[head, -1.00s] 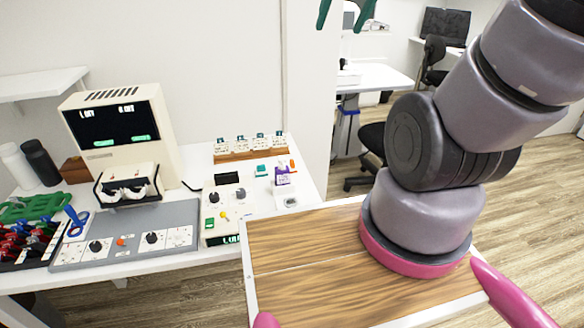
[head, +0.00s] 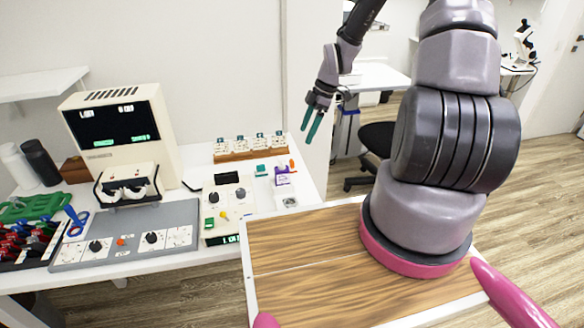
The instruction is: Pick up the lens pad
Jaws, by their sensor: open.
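I cannot tell for sure which item is the lens pad. Small items lie at the right end of the white desk (head: 150,258): a teal block (head: 261,170), a purple and white packet (head: 283,177), an orange piece (head: 292,164) and a small whitish square with a grey top (head: 290,202). My gripper (head: 309,130) has teal fingers and is open and empty. It hangs in the air above and to the right of these items, fingers pointing down, apart from everything.
A wooden rack with several white cards (head: 249,147) stands behind the items. A control box with knobs (head: 226,207) stands left of them. Further left are a beige machine with a dark screen (head: 118,128) and a grey panel (head: 128,237). My wooden deck is bare in front.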

